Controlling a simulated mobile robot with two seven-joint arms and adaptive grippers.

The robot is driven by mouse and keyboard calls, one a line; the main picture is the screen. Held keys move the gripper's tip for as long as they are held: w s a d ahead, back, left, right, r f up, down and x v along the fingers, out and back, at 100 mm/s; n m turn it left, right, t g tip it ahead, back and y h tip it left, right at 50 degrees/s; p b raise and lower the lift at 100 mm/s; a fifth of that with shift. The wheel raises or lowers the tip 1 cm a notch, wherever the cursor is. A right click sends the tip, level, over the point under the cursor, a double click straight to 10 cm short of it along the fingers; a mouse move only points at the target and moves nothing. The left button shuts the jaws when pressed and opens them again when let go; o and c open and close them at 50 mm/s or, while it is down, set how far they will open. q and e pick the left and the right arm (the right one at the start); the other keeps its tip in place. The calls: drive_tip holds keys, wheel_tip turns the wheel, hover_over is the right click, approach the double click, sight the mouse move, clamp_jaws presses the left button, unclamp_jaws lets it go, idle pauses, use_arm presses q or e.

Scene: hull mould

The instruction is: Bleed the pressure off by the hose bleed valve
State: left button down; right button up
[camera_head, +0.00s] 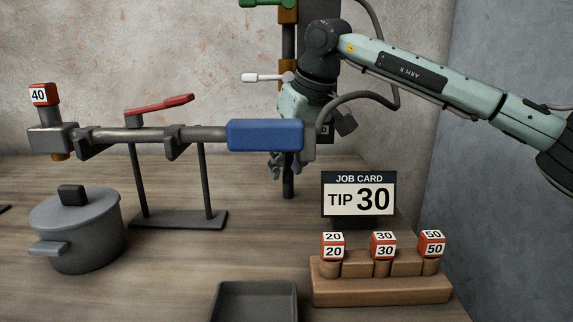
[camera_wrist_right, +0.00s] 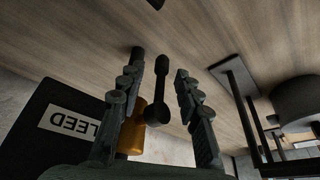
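My right gripper (camera_head: 275,168) is beside the upright pipe, beyond the lance's blue grip. In the right wrist view its two fingers (camera_wrist_right: 160,65) stand apart, open. A black bleed valve lever (camera_wrist_right: 161,72) with a round end lies between them, with gaps on both sides. The brass valve body (camera_wrist_right: 134,128) shows behind one finger. A dark plate whose label reads "LEED", its first letter cut off (camera_wrist_right: 75,125), is at the left. The valve is hidden behind my gripper in the head view. My left gripper is not in view.
A lance with a blue grip (camera_head: 265,135), red lever (camera_head: 160,104) and tip 40 (camera_head: 39,95) rests on a stand (camera_head: 180,219). White (camera_head: 262,77) and green (camera_head: 262,3) handles sit on the pipe. A pot (camera_head: 78,235), tray (camera_head: 254,287), job card (camera_head: 359,198) and tip rack (camera_head: 382,292) are nearer.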

drive_tip(key=shift+w+a+f, duration=0.1)
drive_tip(key=shift+w+f, duration=0.05)
drive_tip(key=shift+f, duration=0.2)
clamp_jaws()
